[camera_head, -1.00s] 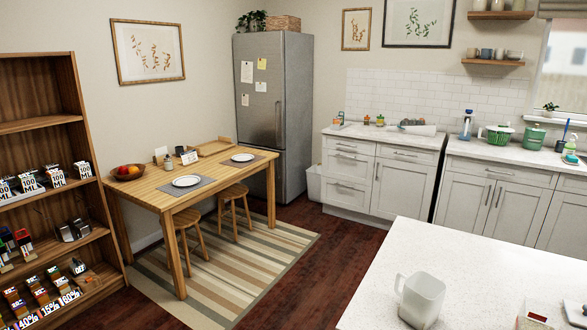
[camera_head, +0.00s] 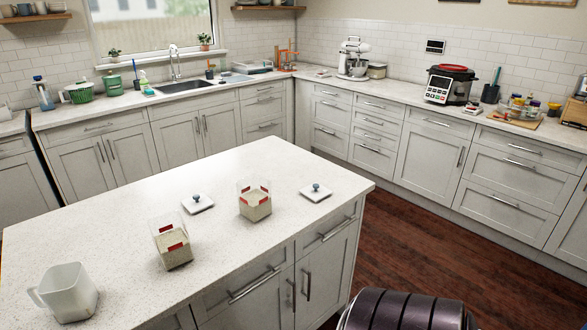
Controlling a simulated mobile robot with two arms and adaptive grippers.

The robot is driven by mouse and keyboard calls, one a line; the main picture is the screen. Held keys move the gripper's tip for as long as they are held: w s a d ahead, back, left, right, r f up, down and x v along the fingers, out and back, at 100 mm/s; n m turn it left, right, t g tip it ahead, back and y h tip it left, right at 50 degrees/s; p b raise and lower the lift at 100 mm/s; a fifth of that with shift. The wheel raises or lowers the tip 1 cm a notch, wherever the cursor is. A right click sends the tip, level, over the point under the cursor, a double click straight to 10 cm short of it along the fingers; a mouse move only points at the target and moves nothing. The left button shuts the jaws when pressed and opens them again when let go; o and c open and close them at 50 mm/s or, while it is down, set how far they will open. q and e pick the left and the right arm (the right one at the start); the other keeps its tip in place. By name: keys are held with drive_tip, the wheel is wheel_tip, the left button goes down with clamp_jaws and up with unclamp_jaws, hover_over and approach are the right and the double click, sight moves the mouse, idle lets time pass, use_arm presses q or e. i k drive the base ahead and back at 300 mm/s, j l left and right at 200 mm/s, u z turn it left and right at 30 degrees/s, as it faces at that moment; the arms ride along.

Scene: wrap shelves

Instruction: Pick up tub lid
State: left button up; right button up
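Two white square tub lids with dark blue knobs lie flat on the island worktop. One lid (camera_head: 197,204) is left of the farther tub, and the other lid (camera_head: 316,193) is to its right. The farther clear tub (camera_head: 255,203) and the nearer clear tub (camera_head: 171,246) stand open, part filled with pale grains and marked with red labels. A dark ribbed part of my own arm shows at the bottom edge. Neither of my grippers is in view.
A translucent jug (camera_head: 68,293) stands at the island's (camera_head: 120,212) near left. Counters with a sink (camera_head: 188,87), a stand mixer (camera_head: 354,58) and a red-lidded cooker (camera_head: 449,84) line the walls. The wooden floor (camera_head: 440,240) right of the island is clear.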

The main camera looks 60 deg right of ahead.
sight(316, 192)
drive_tip(key=z, duration=1.65)
